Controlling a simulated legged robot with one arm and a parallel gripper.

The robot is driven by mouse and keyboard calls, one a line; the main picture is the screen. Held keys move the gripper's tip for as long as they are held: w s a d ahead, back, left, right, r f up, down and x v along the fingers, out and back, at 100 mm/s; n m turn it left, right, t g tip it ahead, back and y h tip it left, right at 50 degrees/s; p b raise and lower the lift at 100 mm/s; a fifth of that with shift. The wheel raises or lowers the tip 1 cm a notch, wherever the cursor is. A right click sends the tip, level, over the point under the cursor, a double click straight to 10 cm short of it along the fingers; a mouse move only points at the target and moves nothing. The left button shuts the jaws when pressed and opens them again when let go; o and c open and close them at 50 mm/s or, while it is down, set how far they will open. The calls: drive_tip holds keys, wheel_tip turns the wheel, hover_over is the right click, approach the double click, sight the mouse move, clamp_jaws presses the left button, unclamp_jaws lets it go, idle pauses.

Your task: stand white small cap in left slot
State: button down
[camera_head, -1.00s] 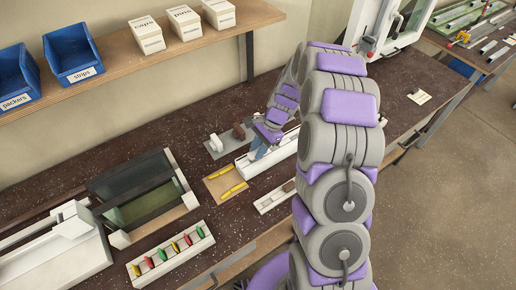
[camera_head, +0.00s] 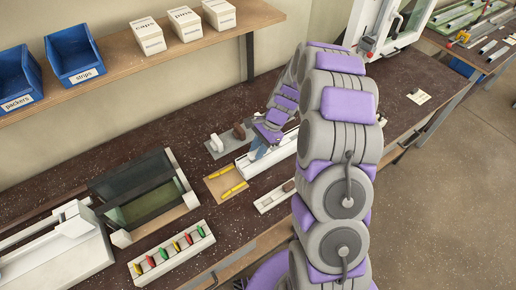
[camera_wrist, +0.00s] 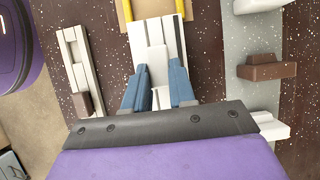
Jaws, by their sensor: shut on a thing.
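My gripper (camera_wrist: 159,72) has two blue fingers shut on a small white piece (camera_wrist: 157,60), which looks like the white small cap. It is over the long white profile (camera_wrist: 172,30), and I cannot tell whether the two touch. In the head view my gripper (camera_head: 258,152) hides the piece. The narrow white slotted holder (camera_wrist: 74,55) lies left of my gripper in the wrist view. A small brown cap (camera_wrist: 82,103) stands at its near end, which is its right end in the head view (camera_head: 288,186). The holder's other end holds no brown cap.
A grey plate (camera_wrist: 238,40) on the right bears a larger brown block (camera_wrist: 262,69) and white blocks (camera_wrist: 270,124). A tan pad with yellow strips (camera_head: 226,187) lies left of the profile. A rack of coloured pieces (camera_head: 170,257) and a dark bin (camera_head: 140,195) stand farther left.

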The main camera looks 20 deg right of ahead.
drive_tip(key=shift+f, duration=0.6)
drive_tip(key=c, duration=0.9)
unclamp_jaws()
drive_tip(key=shift+o, duration=0.2)
drive_tip(key=shift+r, duration=0.15)
drive_tip(key=shift+r+p, duration=2.65)
drive_tip(key=shift+r, duration=1.25)
